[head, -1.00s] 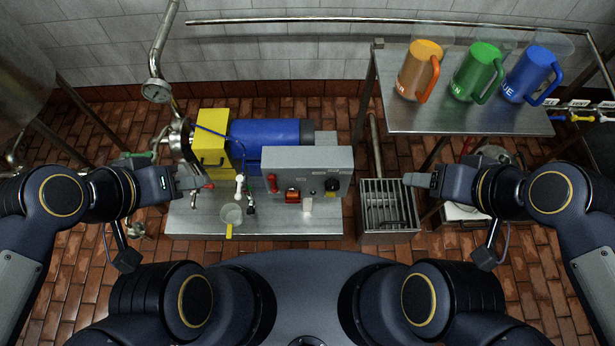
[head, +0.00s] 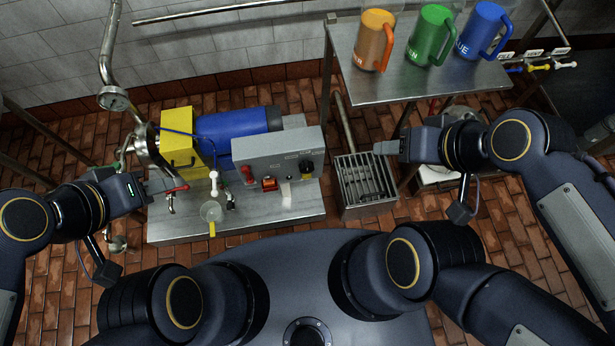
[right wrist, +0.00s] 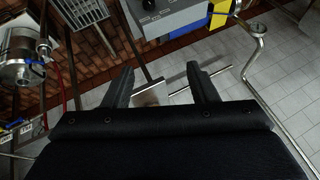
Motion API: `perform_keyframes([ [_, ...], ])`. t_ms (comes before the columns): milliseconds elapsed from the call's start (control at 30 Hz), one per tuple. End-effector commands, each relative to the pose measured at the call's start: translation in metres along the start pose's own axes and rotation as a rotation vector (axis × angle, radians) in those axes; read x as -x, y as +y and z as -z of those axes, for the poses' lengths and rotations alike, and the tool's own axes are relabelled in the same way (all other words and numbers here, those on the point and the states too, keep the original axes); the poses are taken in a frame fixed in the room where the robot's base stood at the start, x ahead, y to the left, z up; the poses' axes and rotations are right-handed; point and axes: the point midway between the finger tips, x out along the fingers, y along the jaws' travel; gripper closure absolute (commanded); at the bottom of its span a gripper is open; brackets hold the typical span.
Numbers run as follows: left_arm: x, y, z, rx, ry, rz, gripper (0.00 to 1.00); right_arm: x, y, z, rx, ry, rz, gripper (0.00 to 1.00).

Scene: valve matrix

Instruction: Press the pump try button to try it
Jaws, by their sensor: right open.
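The pump has a blue motor (head: 235,124) and a yellow housing (head: 182,145), on a steel bench (head: 270,215). In front of the motor stands a grey control box (head: 280,148) with a red switch (head: 247,174), a small red-orange part (head: 269,184), a pale part (head: 286,193) and a black knob (head: 306,170). I cannot tell which is the try button. My left gripper (head: 165,186) is beside a red-tipped lever (head: 177,188), left of the box; its jaw state is unclear. My right gripper (head: 384,147) is open and empty, right of the box; its fingers (right wrist: 161,82) show apart in the right wrist view.
A grated drain box (head: 367,183) stands right of the bench. Orange (head: 372,42), green (head: 428,35) and blue (head: 482,32) jugs stand on a steel table (head: 400,85). A pipe gauge (head: 113,98) is at left.

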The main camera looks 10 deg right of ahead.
Motion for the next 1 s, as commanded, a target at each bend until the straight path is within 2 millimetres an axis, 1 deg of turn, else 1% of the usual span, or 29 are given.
perform_keyframes([
  [33, 0.0000, 0.0000, 0.0000, 0.000, 0.000, 0.000, 0.64, 0.0000, 0.0000, 0.0000, 0.000, 0.000, 0.000, 0.54],
  [300, 0.0000, 0.0000, 0.0000, 0.000, 0.000, 0.000, 0.64, 0.0000, 0.0000, 0.0000, 0.000, 0.000, 0.000, 0.90],
  [400, 0.0000, 0.0000, 0.0000, 0.000, 0.000, 0.000, 0.64, 0.0000, 0.0000, 0.0000, 0.000, 0.000, 0.000, 1.00],
  [1000, 0.0000, 0.0000, 0.0000, 0.000, 0.000, 0.000, 0.64, 0.0000, 0.0000, 0.0000, 0.000, 0.000, 0.000, 1.00],
])
